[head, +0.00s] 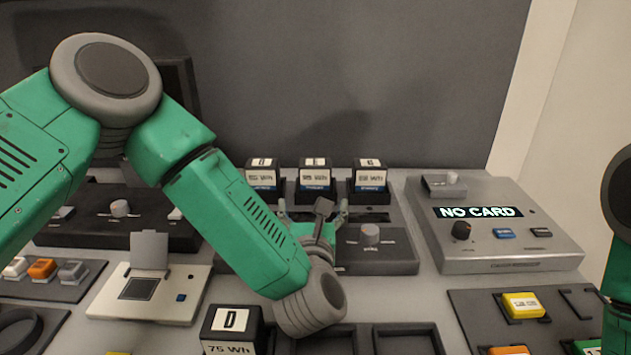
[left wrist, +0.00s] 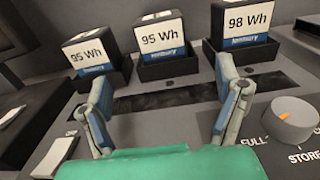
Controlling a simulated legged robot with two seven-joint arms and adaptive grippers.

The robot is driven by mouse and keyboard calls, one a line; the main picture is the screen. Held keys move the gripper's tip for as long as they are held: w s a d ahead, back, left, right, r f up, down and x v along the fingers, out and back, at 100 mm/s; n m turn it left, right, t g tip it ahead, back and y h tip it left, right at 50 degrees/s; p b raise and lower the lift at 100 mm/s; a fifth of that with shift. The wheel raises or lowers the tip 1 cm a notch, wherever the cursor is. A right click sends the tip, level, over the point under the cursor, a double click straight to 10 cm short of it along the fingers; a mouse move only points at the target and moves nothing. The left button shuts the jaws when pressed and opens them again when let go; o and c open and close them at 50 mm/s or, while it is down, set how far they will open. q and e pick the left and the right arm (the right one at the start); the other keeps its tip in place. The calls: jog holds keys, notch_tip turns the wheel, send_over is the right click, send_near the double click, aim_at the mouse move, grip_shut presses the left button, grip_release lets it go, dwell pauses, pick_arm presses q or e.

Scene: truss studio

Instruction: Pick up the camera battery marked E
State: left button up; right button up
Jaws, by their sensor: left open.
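Three black camera batteries with white and blue labels stand in a row at the back in the head view: left (head: 263,176), middle (head: 315,176) and right (head: 370,177). Their top letters are too small to read surely, so I cannot tell which is E. In the left wrist view the left (left wrist: 92,58) and middle (left wrist: 160,38) ones read 95 Wh, the right (left wrist: 240,28) 98 Wh. My left gripper (head: 313,210) is open and empty, just in front of the middle battery; its fingers (left wrist: 165,85) are apart, touching nothing. My right gripper is out of view.
A battery marked D (head: 231,322) stands at the front, beside empty black bays (head: 405,340). A dial (head: 370,236) sits right of my left gripper. A grey NO CARD console (head: 500,250) stands at the right. A dark wall rises behind the batteries.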

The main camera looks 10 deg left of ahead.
aim_at(313, 181)
pick_arm(q)
jog(key=w, duration=0.5)
jog(key=shift+w+a, duration=0.25)
jog(key=shift+a, duration=0.15)
jog(key=shift+w+d, duration=0.2)
jog(key=shift+d, duration=0.05)
jog(key=shift+w+r, duration=0.15)
jog(key=shift+w, duration=0.2)
jog(key=w, duration=0.1)
jog(key=w+a, duration=0.1)
jog(key=w, duration=0.2)
jog(key=shift+a, duration=0.4)
jog(key=shift+w+a, duration=0.1)
jog(key=shift+a, duration=0.05)
